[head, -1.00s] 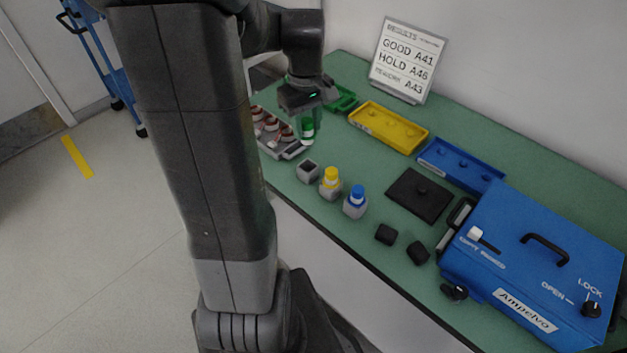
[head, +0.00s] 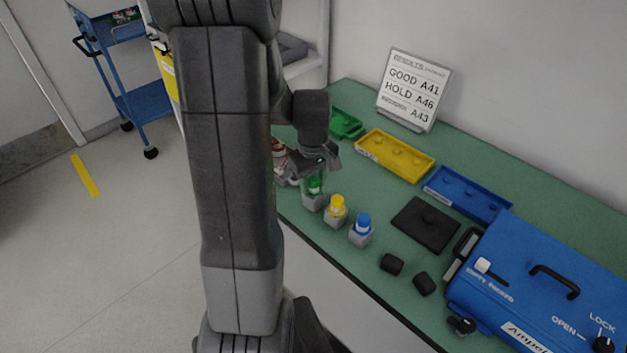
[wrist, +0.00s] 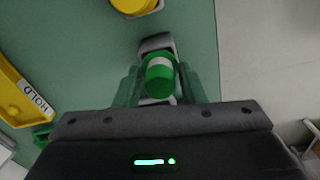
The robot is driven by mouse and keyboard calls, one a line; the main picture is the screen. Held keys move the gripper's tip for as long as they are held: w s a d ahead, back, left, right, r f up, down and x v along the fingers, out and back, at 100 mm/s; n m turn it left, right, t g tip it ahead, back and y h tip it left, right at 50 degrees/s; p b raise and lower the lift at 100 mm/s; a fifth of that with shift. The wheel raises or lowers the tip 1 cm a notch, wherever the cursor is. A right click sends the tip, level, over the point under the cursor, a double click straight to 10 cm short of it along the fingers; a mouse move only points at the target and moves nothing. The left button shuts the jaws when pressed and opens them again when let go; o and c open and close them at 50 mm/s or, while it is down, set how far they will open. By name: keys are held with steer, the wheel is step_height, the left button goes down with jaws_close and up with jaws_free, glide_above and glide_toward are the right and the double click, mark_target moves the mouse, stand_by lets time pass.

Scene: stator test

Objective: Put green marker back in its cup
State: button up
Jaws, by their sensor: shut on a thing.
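My gripper (head: 315,182) is shut on the green marker (head: 315,186), with its fingers on either side of it. The marker stands roughly upright, directly at the grey cup (head: 313,203) on the left of the row. In the wrist view, the green cap and white band of the marker (wrist: 160,78) sit between the fingers (wrist: 160,90). Grey parts of the cup (wrist: 154,42) show beyond and below the marker. The fingers partly hide the cup's opening, and I cannot tell how deep the marker sits in it.
A yellow marker (head: 337,204) and a blue marker (head: 363,222) stand in their own cups close to the right. Green, yellow (head: 427,164) and blue trays lie behind. A black pad (head: 425,224), two black blocks and a blue case (head: 540,275) are further right.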

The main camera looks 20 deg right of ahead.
steer(key=shift+f+b, duration=0.3)
steer(key=shift+f, duration=0.15)
steer(key=o, duration=1)
steer(key=shift+r, duration=0.1)
steer(key=shift+r+p, duration=0.55)
step_height(320, 180, up, 12)
steer(key=shift+f, duration=0.15)
